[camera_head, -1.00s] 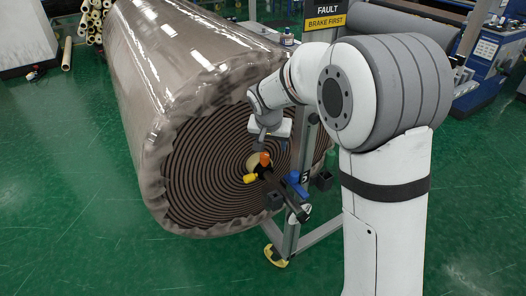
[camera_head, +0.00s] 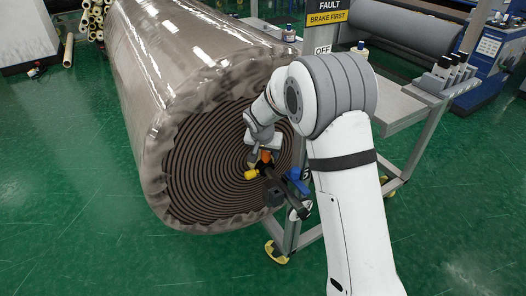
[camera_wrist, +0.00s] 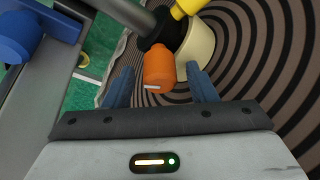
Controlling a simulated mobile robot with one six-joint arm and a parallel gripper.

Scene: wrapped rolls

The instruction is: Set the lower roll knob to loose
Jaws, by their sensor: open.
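An orange knob (camera_wrist: 158,70) with a white mark on its near edge sits on a dark hub in front of the wrapped roll's (camera_head: 190,165) spiral end. In the wrist view my gripper (camera_wrist: 160,76) is open, with one blue finger on each side of the orange knob and gaps between. In the head view my gripper (camera_head: 264,150) is just above the orange knob (camera_head: 266,157) and partly covers it. A yellow handle (camera_head: 251,175) sticks out left of the hub. I cannot read any loose setting or tell which knob is the lower one.
A blue part (camera_head: 297,182) sits on the metal stand right of the hub; it also shows in the wrist view (camera_wrist: 20,36). A cream core (camera_wrist: 199,48) lies behind the orange knob.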

